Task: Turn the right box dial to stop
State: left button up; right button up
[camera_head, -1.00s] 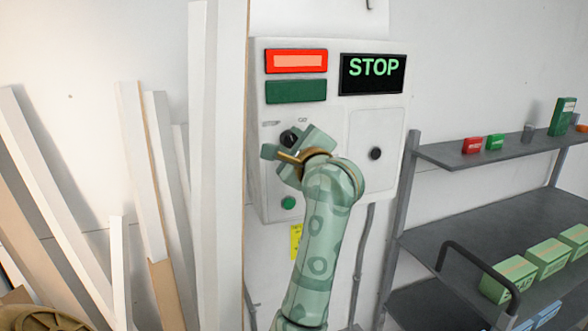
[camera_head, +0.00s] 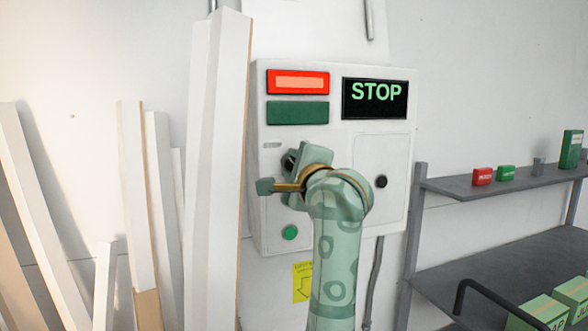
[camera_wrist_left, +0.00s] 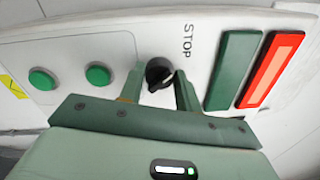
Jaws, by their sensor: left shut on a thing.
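A white control box (camera_head: 392,222) hangs on the wall. Its black dial (camera_head: 289,160) is on the left part of the front, mostly hidden behind my left gripper (camera_head: 286,172) in the head view. In the left wrist view the dial (camera_wrist_left: 158,74) sits between the two fingers of my left gripper (camera_wrist_left: 157,88), shut on it. The word STOP is printed beside the dial there. The box's display (camera_head: 375,98) reads STOP in green. A red lamp (camera_head: 298,82) is lit above a dark green panel (camera_head: 298,112). My right gripper is not in view.
A green button (camera_head: 290,232) is below the dial; two green buttons show in the left wrist view. A small panel with a black knob (camera_head: 381,181) is at right. White planks (camera_head: 215,170) lean close on the left. A grey shelf (camera_head: 500,185) stands right.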

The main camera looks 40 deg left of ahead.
pick_arm(q)
jog(key=o, duration=0.9)
jog(key=shift+o, duration=0.4)
jog(key=b+v, duration=0.2)
jog(key=v, duration=1.4)
jog(key=shift+d, duration=0.1)
